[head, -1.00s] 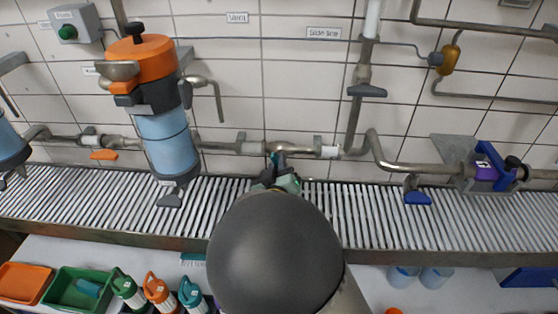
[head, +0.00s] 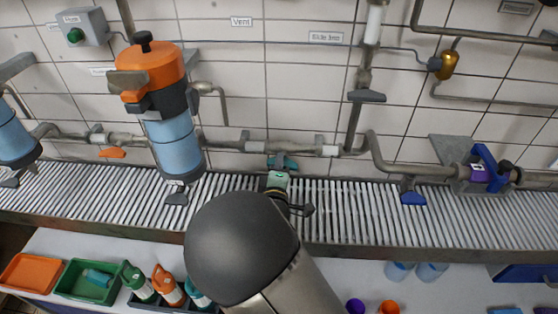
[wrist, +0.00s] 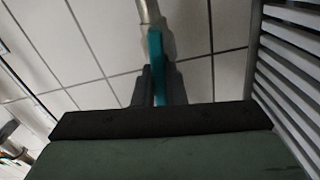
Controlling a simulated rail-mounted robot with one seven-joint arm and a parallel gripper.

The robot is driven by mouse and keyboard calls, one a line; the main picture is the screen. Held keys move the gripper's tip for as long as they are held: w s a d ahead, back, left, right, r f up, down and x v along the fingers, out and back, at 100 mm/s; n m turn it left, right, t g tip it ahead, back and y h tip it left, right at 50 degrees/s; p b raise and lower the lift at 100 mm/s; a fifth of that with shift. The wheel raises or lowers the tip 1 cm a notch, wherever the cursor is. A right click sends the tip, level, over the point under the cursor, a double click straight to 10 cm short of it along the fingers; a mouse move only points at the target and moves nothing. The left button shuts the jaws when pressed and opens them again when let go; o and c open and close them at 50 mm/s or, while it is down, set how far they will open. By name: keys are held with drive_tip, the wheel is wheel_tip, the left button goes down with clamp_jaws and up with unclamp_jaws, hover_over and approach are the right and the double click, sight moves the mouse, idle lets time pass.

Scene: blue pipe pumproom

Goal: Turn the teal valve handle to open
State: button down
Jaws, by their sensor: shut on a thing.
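The teal valve handle (head: 284,162) is on the horizontal wall pipe, left of the white pipe band. In the head view it now reads as a wide shape roughly along the pipe. My gripper (head: 278,173) reaches it from below and in front; my arm hides part of the area. In the wrist view the teal handle (wrist: 155,58) stands edge-on between the two dark fingers of my gripper (wrist: 158,84), which are shut on it. The handle's far end meets the metal pipe (wrist: 149,12).
A slatted grey shelf (head: 370,205) runs under the pipe. An orange-topped blue filter (head: 172,142) stands left of my gripper. A blue valve handle (head: 412,198) hangs to the right. Bottles and a green tray (head: 70,291) are below left.

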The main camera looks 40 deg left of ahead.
drive_tip(key=shift+n+p, duration=0.3)
drive_tip(key=shift+n, duration=0.6)
drive_tip(key=shift+f, duration=0.1)
drive_tip(key=c, duration=1.5)
unclamp_jaws()
drive_tip(key=shift+s, duration=0.1)
drive_tip(key=v, duration=1.7)
drive_tip(key=shift+s+d+b, duration=0.1)
drive_tip(key=shift+b, duration=0.25)
